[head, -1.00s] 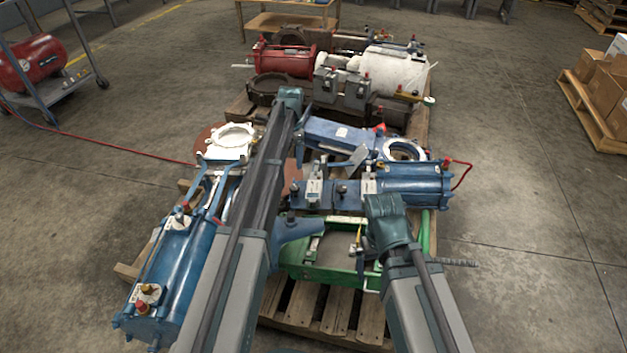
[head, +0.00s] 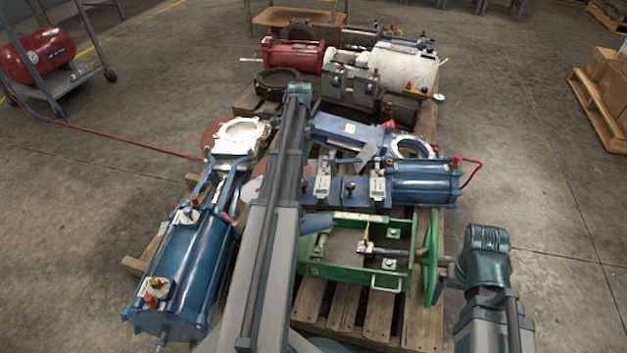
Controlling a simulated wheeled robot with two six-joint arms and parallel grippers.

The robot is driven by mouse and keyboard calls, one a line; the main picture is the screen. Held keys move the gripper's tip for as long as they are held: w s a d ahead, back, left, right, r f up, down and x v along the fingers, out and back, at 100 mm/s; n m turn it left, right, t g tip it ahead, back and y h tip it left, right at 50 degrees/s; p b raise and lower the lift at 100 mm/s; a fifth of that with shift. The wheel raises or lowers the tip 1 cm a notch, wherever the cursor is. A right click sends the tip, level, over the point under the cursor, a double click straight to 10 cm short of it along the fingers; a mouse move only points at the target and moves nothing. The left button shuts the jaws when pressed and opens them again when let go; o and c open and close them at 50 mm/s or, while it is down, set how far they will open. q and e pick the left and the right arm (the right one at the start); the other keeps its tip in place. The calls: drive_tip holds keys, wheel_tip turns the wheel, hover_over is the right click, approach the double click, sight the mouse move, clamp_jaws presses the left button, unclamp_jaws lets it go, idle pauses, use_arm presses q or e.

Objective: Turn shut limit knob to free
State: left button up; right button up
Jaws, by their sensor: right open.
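A blue cylinder (head: 184,265) lies on the left. A red cylinder (head: 293,56) and a white one (head: 404,66) lie at the back. Cartons stand on another pallet (head: 598,108) at far right.

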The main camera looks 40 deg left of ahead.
sight(303, 187)
use_arm(q)
wheel_tip(303, 187, down, 14)
drive_tip(key=b, duration=1.4)
drive_tip(key=shift+r, duration=0.1)
drive_tip(key=shift+c, duration=0.3)
clamp_jaws()
